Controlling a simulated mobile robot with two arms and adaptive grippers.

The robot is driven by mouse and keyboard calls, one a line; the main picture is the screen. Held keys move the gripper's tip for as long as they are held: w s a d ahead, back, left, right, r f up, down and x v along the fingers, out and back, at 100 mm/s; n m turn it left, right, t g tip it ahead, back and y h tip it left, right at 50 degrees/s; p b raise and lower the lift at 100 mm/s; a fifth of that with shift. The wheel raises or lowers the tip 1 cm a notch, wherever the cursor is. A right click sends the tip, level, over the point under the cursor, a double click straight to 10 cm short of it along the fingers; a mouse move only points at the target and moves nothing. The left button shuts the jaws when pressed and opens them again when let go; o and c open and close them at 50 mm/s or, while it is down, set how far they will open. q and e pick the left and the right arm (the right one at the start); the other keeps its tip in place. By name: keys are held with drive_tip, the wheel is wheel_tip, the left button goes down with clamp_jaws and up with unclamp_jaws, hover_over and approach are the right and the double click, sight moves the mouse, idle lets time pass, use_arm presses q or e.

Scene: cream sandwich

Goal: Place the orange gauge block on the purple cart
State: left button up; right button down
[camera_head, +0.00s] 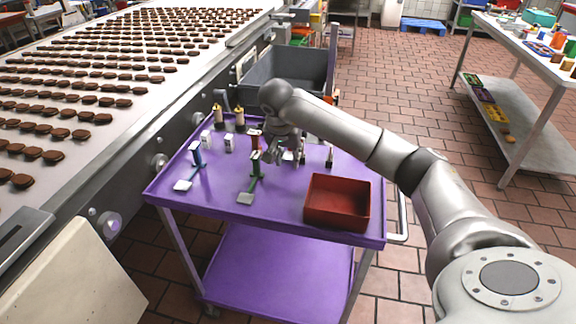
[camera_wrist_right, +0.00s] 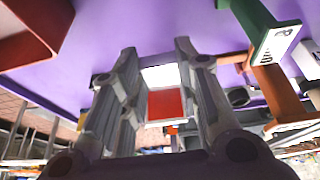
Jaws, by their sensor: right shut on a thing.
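The purple cart (camera_head: 215,212) stands beside the conveyor in the head view. My right gripper (camera_head: 283,157) is low over the cart's top, behind and left of the red tray. In the head view the gripper mostly hides the block. I cannot tell whether the block touches the cart. My left gripper is not in view.
A red tray (camera_head: 338,204) sits at the cart's front right. A green tool (camera_head: 255,170), a blue tool (camera_head: 196,155) and small white boxes (camera_head: 228,143) stand left of my gripper. A grey bin (camera_head: 300,68) is behind. The cart's front middle is clear.

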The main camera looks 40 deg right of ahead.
sight(289, 173)
wheel_tip(289, 173, down, 4)
drive_tip(key=shift+f, duration=0.1)
drive_tip(key=shift+f, duration=0.1)
